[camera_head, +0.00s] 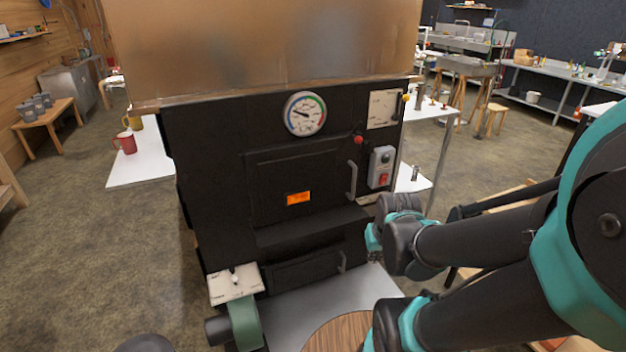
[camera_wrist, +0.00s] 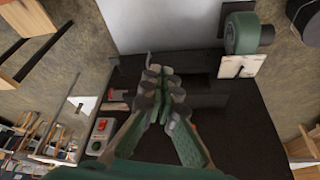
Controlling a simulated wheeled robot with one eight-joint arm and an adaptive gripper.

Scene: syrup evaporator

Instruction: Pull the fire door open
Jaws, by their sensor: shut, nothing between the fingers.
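The fire door (camera_head: 300,185) is the black panel in the front of the black evaporator. The fingers hide part of that front, and I cannot make out the fire door's handle there.
A lower door with a small handle (camera_head: 342,262) sits under a ledge. A control box (camera_head: 381,167) with a red switch is right of the fire door. A green blower (camera_head: 245,322) stands at lower left. A side table (camera_head: 146,165) holds mugs.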

